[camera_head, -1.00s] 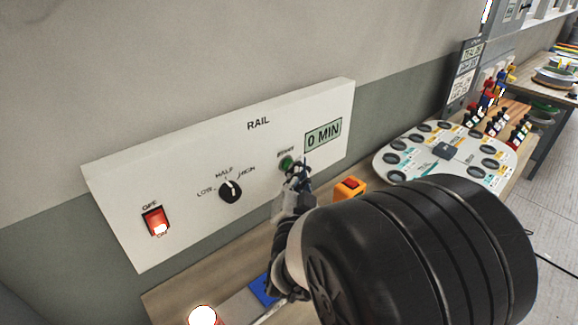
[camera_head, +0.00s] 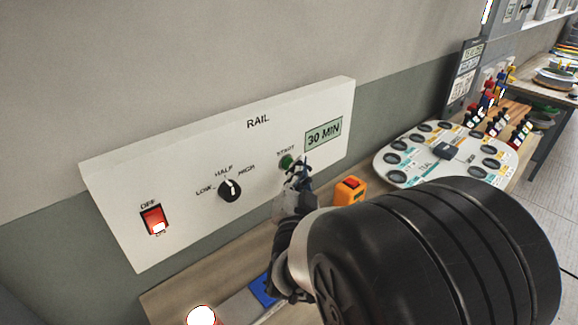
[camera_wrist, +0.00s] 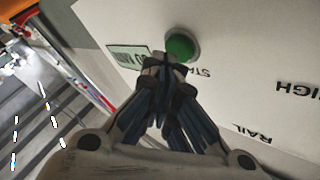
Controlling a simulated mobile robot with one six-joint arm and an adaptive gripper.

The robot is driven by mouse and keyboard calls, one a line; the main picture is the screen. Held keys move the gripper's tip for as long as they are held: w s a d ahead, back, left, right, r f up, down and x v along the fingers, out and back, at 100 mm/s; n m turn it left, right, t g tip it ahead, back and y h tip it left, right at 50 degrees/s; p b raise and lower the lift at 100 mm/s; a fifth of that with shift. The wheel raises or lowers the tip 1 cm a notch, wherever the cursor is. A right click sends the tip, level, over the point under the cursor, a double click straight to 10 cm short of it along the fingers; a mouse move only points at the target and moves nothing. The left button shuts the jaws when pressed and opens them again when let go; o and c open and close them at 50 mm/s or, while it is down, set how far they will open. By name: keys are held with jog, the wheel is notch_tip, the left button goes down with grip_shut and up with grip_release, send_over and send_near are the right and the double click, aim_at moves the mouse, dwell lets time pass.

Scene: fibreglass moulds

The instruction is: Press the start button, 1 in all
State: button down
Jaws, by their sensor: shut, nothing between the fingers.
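The green start button (camera_head: 286,161) is on the white RAIL panel (camera_head: 190,155), below and left of a display (camera_head: 323,133) that reads 30 MIN. In the wrist view the round green button (camera_wrist: 182,46) sits just beyond my fingertips. My gripper (camera_head: 302,168) is shut and empty, its tips close to the button's lower right side. I cannot tell whether the tips touch the button. In the wrist view my gripper (camera_wrist: 166,62) overlaps the button's lower edge.
The panel also has a black LOW/HALF/HIGH knob (camera_head: 229,190) and a red lit switch (camera_head: 155,220). An orange box (camera_head: 349,190) stands on the bench right of my gripper. A white oval board (camera_head: 410,170) with dark round spots lies farther right.

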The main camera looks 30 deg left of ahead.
jog(key=shift+s+d, duration=0.15)
jog(key=shift+d, duration=0.25)
jog(key=shift+d, duration=0.1)
jog(key=d, duration=0.2)
jog(key=s+d+b, duration=0.1)
jog(key=d, duration=0.1)
jog(key=shift+s+d, duration=0.2)
jog(key=shift+d, duration=0.1)
dwell(0.6)
